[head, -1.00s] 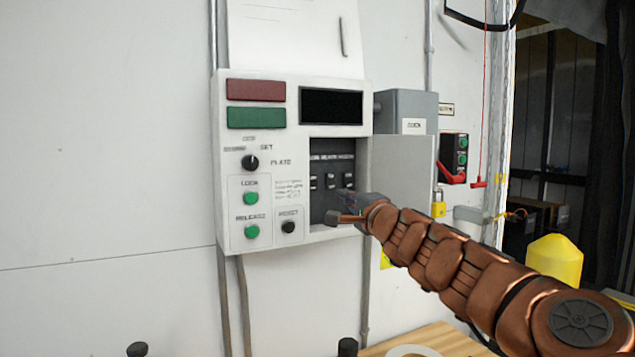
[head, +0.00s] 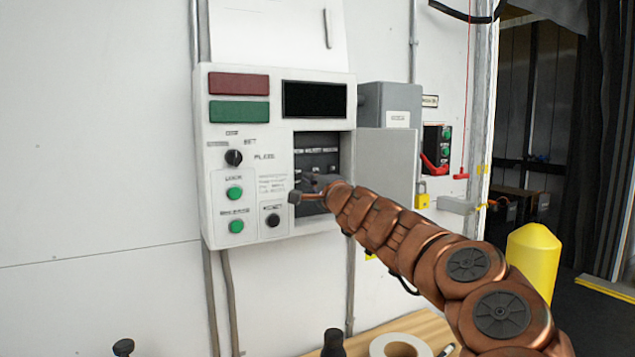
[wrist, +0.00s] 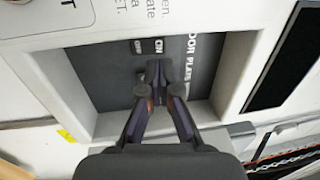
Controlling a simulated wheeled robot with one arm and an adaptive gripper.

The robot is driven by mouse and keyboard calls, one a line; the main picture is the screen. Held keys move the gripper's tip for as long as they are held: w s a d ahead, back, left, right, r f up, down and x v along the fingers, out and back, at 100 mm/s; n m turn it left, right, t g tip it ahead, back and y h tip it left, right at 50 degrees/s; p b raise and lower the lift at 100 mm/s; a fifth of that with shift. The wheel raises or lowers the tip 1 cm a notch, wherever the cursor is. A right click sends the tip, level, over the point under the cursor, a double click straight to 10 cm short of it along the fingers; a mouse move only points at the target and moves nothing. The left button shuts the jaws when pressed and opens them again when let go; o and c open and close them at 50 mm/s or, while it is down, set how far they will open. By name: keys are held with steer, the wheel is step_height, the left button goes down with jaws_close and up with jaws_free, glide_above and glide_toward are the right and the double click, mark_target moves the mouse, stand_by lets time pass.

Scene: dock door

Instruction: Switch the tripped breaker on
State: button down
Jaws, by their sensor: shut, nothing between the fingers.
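The control box (head: 222,170) hangs on the white wall, its small door (head: 385,165) open to the right. Its dark recess (head: 318,143) holds the breaker panel, with a row of printed labels along the top. My gripper (head: 308,188) is at the recess opening and covers the breakers, so their positions cannot be told in the head view. The breaker under the fingertips is mostly hidden.
Left of the recess are a black selector knob (head: 234,158), green buttons (head: 235,193) and a black button (head: 272,220). A grey box (head: 390,105) and a red-handled switch (head: 434,160) are to the right. A wooden table with a tape roll (head: 400,346) lies below.

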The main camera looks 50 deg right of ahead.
mark_target(297, 170)
steer(key=shift+p+x, duration=0.75)
steer(key=shift+x, duration=1.7)
steer(key=shift+r+p, duration=0.15)
steer(key=shift+p, duration=0.15)
steer(key=shift+w+r+p, duration=0.2)
steer(key=shift+r+p, duration=0.05)
steer(key=shift+p, duration=0.75)
steer(key=shift+f+g, duration=0.3)
steer(key=shift+s+a, duration=0.1)
steer(key=shift+s, duration=0.1)
steer(key=r+b+v, duration=0.2)
steer(key=r+v, duration=0.1)
steer(key=v, duration=1)
steer(key=shift+s, duration=0.25)
